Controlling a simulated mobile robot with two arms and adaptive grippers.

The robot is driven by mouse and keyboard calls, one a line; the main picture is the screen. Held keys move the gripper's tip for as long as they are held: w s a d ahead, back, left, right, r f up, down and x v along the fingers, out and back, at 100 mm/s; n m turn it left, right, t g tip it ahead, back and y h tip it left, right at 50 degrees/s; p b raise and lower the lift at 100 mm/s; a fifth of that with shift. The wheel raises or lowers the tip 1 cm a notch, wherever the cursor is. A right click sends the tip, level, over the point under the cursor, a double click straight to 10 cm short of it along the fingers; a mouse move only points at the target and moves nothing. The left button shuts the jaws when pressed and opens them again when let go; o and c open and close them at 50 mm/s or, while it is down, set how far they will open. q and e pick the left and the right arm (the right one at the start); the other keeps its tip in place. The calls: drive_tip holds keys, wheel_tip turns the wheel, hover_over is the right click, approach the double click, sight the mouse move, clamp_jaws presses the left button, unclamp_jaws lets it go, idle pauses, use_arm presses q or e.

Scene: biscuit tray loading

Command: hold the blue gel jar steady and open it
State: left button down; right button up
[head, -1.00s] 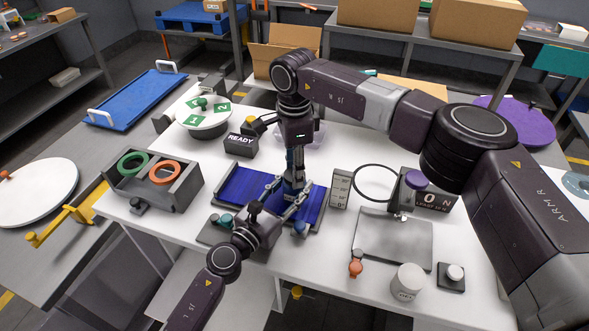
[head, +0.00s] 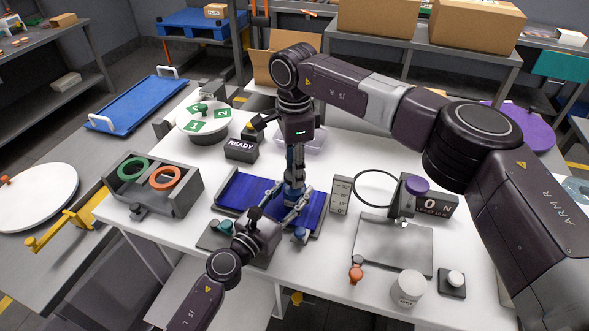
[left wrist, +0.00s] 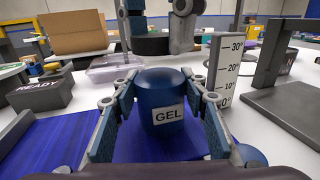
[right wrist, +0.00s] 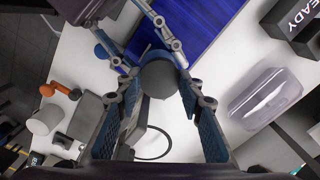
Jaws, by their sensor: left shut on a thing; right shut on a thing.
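The blue jar (left wrist: 166,95) with a white GEL label stands upright between the fingers of my left gripper (left wrist: 165,110) in the left wrist view. My left gripper is shut on its sides, above the blue mat (head: 233,190). My right gripper (head: 295,186) points straight down over the jar and is shut on a dark round lid (right wrist: 160,78). In the left wrist view the lid (left wrist: 150,45) shows above the jar's rounded blue top, with a gap between them. The jar is mostly hidden by the grippers in the head view.
A height scale (head: 340,195) stands right of the mat. The READY block (head: 241,149) and a clear box (right wrist: 263,97) are behind. A grey holder with green and orange rings (head: 166,178) is on the left. A grey plate (head: 392,245) lies to the right.

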drive_tip(key=shift+r, duration=2.05)
use_arm(q)
drive_tip(key=c, duration=1.1)
unclamp_jaws()
